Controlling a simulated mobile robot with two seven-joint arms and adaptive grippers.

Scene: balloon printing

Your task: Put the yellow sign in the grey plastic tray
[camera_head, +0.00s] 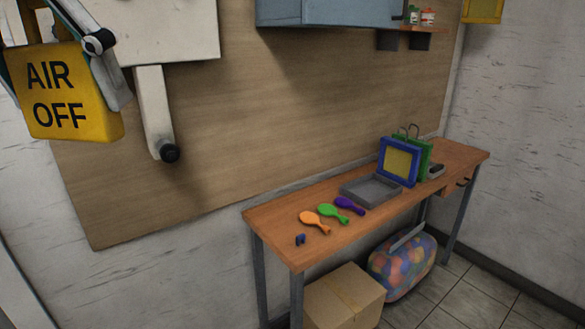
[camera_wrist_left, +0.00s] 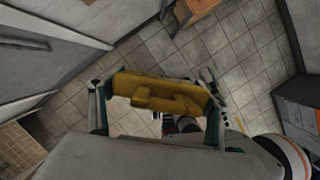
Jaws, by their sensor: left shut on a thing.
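The yellow sign (camera_head: 68,92) with black "AIR OFF" lettering is at the upper left of the head view, held in the air. My left gripper (camera_head: 100,70) is shut on it, with a finger at its right edge. In the left wrist view the sign's yellow back (camera_wrist_left: 155,92) shows between the two fingers of my left gripper (camera_wrist_left: 158,100). The grey plastic tray (camera_head: 371,190) lies on the wooden table, far to the right of and below the sign. It looks empty. My right gripper is not in view.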

